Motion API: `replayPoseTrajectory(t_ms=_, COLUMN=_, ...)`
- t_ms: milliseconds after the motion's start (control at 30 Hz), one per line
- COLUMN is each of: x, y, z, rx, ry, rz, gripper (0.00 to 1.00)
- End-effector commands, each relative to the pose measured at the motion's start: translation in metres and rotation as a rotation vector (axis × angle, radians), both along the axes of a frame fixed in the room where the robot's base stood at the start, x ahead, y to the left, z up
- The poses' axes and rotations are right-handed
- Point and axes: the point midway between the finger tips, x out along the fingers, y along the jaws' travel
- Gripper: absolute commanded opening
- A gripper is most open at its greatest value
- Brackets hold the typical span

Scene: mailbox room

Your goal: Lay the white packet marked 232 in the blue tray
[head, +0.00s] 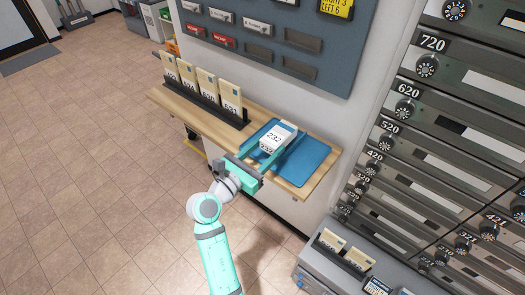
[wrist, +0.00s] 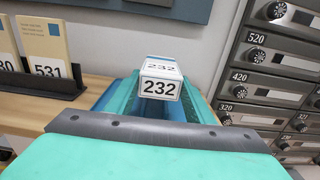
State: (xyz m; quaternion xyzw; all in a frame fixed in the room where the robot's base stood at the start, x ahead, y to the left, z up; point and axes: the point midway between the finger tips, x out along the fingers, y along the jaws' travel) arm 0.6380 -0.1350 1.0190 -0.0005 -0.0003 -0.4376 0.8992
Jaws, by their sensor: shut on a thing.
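The white packet marked 232 (head: 279,136) is held between the two fingers of my gripper (head: 268,153). My gripper is shut on it, and it also shows in the wrist view (wrist: 161,82) with its number facing the camera. The blue tray (head: 312,160) lies on the wooden shelf, below and around the packet in the head view. The packet is over the tray; I cannot tell whether it touches the tray floor. In the wrist view the fingers (wrist: 160,100) hide most of the tray.
The wooden shelf (head: 183,108) carries a dark rack (head: 208,108) of several upright tan packets, left of the tray. A wall of numbered mailboxes (head: 450,110) stands at the right. A grey-blue board (head: 275,45) hangs behind. A lower grey unit (head: 340,270) holds more packets.

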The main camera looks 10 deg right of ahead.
Motion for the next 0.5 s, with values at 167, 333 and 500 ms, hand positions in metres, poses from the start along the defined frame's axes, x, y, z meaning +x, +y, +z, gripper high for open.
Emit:
replayPoseTrajectory(t_ms=167, x=0.007, y=-0.011, z=-0.011, rx=-0.001, ry=0.003, rz=-0.001, gripper=0.27)
replayPoseTrajectory(t_ms=333, x=0.007, y=-0.010, z=-0.026, rx=-0.001, ry=0.002, rz=-0.001, gripper=0.27)
replayPoseTrajectory(t_ms=500, x=0.006, y=-0.013, z=-0.036, rx=0.000, ry=0.000, rz=-0.005, gripper=0.27)
